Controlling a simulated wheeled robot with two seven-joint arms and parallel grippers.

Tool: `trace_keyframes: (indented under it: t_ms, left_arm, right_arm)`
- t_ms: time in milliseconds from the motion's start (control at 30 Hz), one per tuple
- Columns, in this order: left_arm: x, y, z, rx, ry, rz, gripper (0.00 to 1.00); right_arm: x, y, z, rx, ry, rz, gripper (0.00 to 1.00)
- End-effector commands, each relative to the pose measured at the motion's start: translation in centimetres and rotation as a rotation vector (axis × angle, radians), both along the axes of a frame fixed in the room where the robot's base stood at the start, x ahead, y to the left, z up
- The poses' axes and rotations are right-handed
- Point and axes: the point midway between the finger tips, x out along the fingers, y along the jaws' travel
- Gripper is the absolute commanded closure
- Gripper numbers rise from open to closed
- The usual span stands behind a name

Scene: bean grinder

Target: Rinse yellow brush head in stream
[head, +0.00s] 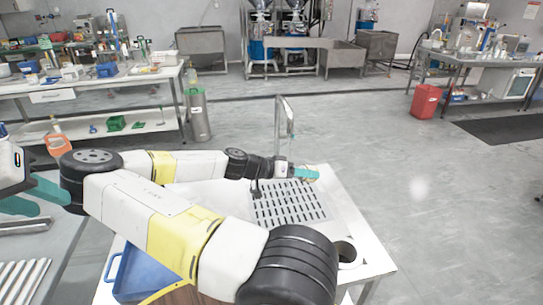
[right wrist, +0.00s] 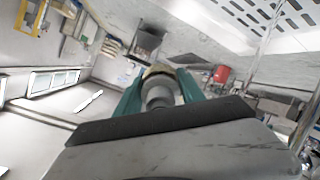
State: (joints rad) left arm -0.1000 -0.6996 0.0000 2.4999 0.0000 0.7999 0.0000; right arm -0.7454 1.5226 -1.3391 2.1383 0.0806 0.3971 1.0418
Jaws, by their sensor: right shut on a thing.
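My right gripper (head: 306,173) reaches over the slotted drain tray (head: 290,205), beside the chrome faucet (head: 284,130). In the right wrist view its teal fingers (right wrist: 160,88) are shut around a grey cylindrical piece with a yellowish-tan rim, apparently the brush (right wrist: 157,91). The brush is too small to make out in the head view. No water stream can be made out.
A white bottle (head: 10,160) and an orange-filled bottle (head: 58,138) stand at the left. A blue tray (head: 140,275) lies below my forearm. A round hole (head: 345,251) is in the white sink table (head: 362,262). Open floor lies to the right.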

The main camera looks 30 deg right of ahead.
Motion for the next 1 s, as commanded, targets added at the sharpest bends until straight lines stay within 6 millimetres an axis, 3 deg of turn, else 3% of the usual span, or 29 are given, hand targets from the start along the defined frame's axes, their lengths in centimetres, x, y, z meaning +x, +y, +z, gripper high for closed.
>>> trace_keyframes:
  t_ms: [267,700,1000]
  left_arm:
    - [0.0,0.0,0.0,0.0,-0.001,0.0,0.64]
    - [0.0,0.0,0.0,0.0,0.0,0.0,0.64]
    - [0.0,0.0,0.0,0.0,0.0,0.0,0.64]
  right_arm:
    - [1.6,0.1,0.4,-0.008,0.003,-0.002,0.93]
    - [6.9,0.3,0.3,-0.006,0.003,-0.002,0.93]
    - [9.5,0.4,0.3,-0.007,0.004,-0.003,0.93]
